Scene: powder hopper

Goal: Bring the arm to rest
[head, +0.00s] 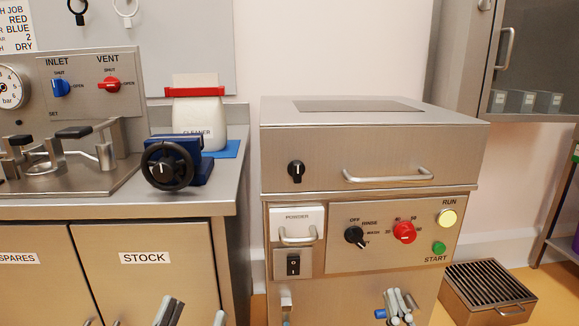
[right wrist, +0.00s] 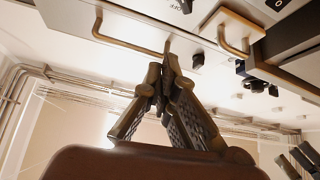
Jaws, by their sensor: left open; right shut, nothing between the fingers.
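My left gripper (head: 194,310) shows at the bottom edge of the head view, its fingers apart and empty, in front of the STOCK cabinet. My right gripper (head: 400,300) shows at the bottom right of the head view, in front of the steel machine (head: 365,158) and below its START button. In the right wrist view the right fingers (right wrist: 167,62) are closed together with nothing between them. Their tips overlap the machine's long bar handle (right wrist: 128,40) in that picture; I cannot tell the gap. Most of both arms is out of view.
The machine has a lid handle (head: 388,176), a POWDER drawer (head: 297,222) and knobs. On the left counter stand a cleaner bag (head: 200,120) with a red clip and a blue device with a black handwheel (head: 167,165). A grated box (head: 488,290) sits on the floor at right.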

